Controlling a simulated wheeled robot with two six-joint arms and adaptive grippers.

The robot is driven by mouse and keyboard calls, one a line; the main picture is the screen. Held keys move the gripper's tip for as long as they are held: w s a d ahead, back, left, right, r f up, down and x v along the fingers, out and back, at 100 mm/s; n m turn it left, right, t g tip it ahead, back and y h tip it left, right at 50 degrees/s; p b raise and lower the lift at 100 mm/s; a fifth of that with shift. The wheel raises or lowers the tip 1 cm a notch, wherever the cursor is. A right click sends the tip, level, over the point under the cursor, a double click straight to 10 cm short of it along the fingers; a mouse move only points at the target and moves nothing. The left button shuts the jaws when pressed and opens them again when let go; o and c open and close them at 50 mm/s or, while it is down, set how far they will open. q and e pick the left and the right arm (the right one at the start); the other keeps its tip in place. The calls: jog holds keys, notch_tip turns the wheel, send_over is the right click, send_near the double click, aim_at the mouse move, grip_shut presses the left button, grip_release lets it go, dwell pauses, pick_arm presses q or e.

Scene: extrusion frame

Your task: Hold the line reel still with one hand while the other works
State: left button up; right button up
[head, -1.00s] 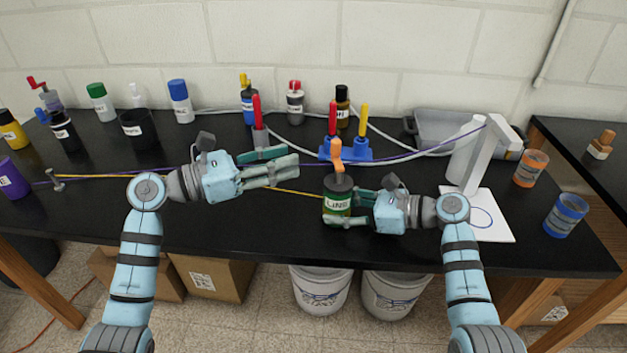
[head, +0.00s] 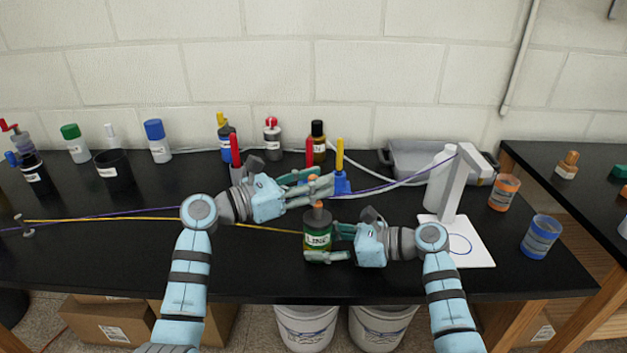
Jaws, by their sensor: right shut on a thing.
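The line reel (head: 317,240), a dark green can labelled LINE, stands upright near the table's front edge in the head view. It has an orange crank (head: 318,207) on its dark top. My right gripper (head: 330,243) is shut on the reel's body from the right. My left gripper (head: 318,184) is just above the reel at the crank's upper end, its fingers apart and partly covering the crank. I cannot tell whether they touch it. A yellow line (head: 130,219) runs from a small post (head: 26,228) at the left to the reel.
A purple line (head: 390,187) runs behind my grippers to a white stand (head: 456,190). A blue holder (head: 342,186) with tools is close behind my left gripper. An orange cup (head: 504,193) and a blue cup (head: 540,236) stand at the right. The front left of the table is clear.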

pick_arm(q)
grip_shut()
jog(key=shift+s+a+f+n+t+y, duration=0.1)
jog(key=shift+n+t+y, duration=0.35)
jog(key=shift+t, duration=0.15)
jog(key=shift+s+a+n+t+y, duration=0.1)
jog(key=shift+n+t+y, duration=0.3)
jog(key=shift+t, duration=0.2)
jog(key=n+t+y, duration=0.3)
jog(key=shift+s+a, duration=0.2)
jog(key=shift+a, duration=0.3)
jog(key=shift+w, duration=0.1)
grip_release()
